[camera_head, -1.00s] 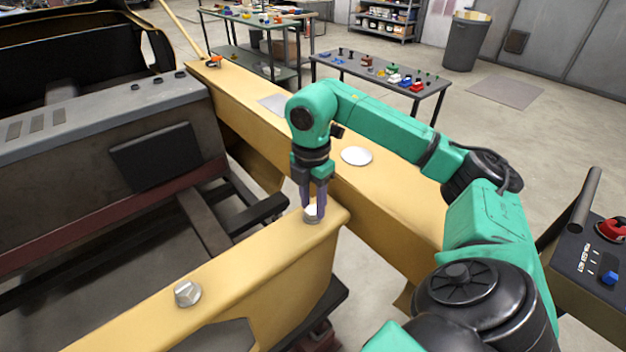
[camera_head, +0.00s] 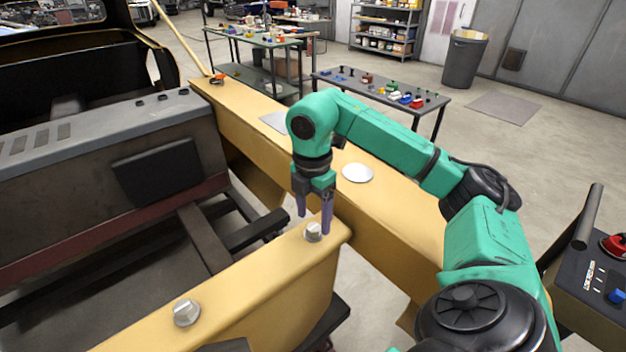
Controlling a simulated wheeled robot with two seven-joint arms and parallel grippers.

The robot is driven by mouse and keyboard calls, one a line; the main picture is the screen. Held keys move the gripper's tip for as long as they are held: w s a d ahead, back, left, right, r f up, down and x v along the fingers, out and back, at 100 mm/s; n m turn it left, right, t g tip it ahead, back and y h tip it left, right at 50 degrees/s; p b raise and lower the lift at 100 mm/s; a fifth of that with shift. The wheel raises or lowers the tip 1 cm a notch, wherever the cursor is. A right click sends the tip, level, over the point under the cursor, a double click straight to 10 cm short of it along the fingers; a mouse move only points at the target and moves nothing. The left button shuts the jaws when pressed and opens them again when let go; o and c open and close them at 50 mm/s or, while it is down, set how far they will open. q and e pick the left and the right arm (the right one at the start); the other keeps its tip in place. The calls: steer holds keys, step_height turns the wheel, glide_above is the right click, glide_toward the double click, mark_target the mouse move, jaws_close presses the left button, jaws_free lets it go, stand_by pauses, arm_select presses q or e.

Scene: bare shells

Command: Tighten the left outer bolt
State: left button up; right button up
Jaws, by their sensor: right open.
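Two silver bolts stand on the yellow beam (camera_head: 262,268). The left bolt (camera_head: 187,312) is near the bottom of the head view, with nothing touching it. The right bolt (camera_head: 313,232) is near the beam's right end. My right gripper (camera_head: 314,222) points down just above and around the right bolt. Its two purple fingers are spread apart and empty, and the bolt's top shows between and below them. I cannot tell whether a finger touches the bolt. My left gripper is not in view.
A long yellow rail (camera_head: 385,235) runs behind the beam, with a white disc (camera_head: 357,173) on it. A grey machine body (camera_head: 100,150) fills the left. A control box (camera_head: 598,270) with a red button stands at the right. Tables and a bin (camera_head: 464,60) are farther back.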

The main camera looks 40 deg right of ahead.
mark_target(312, 226)
step_height(312, 226, up, 13)
steer(key=p, duration=0.7)
steer(key=shift+w, duration=0.1)
steer(key=shift+a, duration=0.1)
